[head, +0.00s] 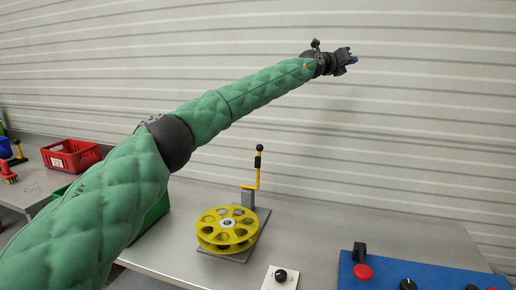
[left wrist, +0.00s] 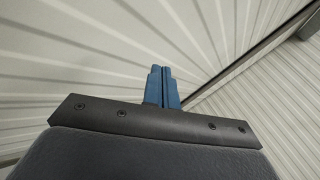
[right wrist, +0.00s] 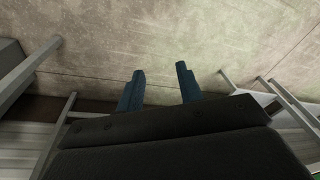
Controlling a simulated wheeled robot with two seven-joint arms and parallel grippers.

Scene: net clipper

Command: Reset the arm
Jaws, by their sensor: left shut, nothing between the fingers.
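My left arm, in a green quilted sleeve, reaches from the lower left of the head view up to the upper right. My left gripper (head: 353,59) is raised high above the bench, in front of the ribbed wall. In the left wrist view its blue fingers (left wrist: 162,86) are together with nothing between them. My right gripper is outside the head view. In the right wrist view its blue fingers (right wrist: 160,86) stand apart with nothing between them, over a beige floor.
A metal bench (head: 315,222) carries a yellow spoked wheel (head: 228,222) with a lever (head: 258,170), a white box with a black knob (head: 281,277), and a blue control panel (head: 400,273) with a red button. A red crate (head: 71,156) stands at the left. A green container is partly hidden behind my arm.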

